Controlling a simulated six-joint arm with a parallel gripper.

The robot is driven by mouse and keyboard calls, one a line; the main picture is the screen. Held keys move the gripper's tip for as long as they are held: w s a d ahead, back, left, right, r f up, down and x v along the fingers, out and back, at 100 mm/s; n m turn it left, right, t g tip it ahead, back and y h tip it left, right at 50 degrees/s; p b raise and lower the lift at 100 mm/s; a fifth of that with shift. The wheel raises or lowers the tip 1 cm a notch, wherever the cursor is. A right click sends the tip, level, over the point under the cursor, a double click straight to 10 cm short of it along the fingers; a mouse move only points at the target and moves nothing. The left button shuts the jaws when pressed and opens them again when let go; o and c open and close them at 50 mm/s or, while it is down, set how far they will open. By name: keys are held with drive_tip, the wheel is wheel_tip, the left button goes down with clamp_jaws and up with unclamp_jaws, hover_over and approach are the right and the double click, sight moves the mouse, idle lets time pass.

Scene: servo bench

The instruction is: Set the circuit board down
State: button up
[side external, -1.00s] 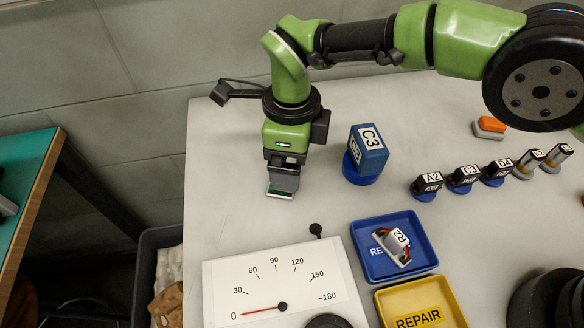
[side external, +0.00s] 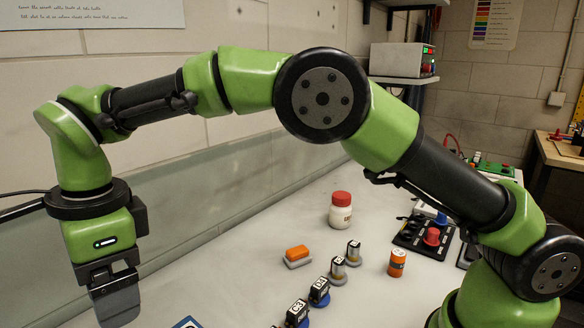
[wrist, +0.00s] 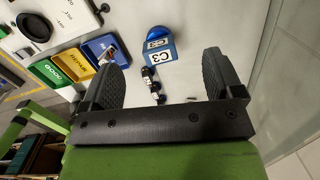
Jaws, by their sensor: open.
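My gripper (side external: 116,300) hangs at the lower left of the side view, its tips near the lower picture edge. In the wrist view my gripper (wrist: 166,78) has its two dark ridged fingers wide apart, with nothing seen held between them.
A blue tray (wrist: 91,54), a yellow tray (wrist: 72,62) and a green GOOD tray (wrist: 45,70) lie left of the fingers. Several small labelled servos (side external: 319,291) stand in a row. An orange-and-grey object (side external: 297,256) and a red-lidded jar (side external: 341,212) stand behind them.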

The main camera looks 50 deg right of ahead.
drive_tip(key=s+d+r+n+t+y, duration=0.1)
drive_tip(key=s+d+r+n+t, duration=0.1)
drive_tip(key=s+d+r+n, duration=0.4)
drive_tip(key=s+d+r+n+t+y, duration=0.1)
drive_tip(key=d+r+n, duration=0.1)
drive_tip(key=d+r, duration=0.65)
drive_tip(key=s+d+f+n+t+h, duration=0.1)
drive_tip(key=s+d+f+n+t, duration=0.2)
drive_tip(key=s+d+n, duration=0.4)
drive_tip(key=s+d+f, duration=0.1)
drive_tip(key=s+d, duration=0.1)
drive_tip(key=s, duration=0.4)
drive_tip(key=shift+t, duration=0.3)
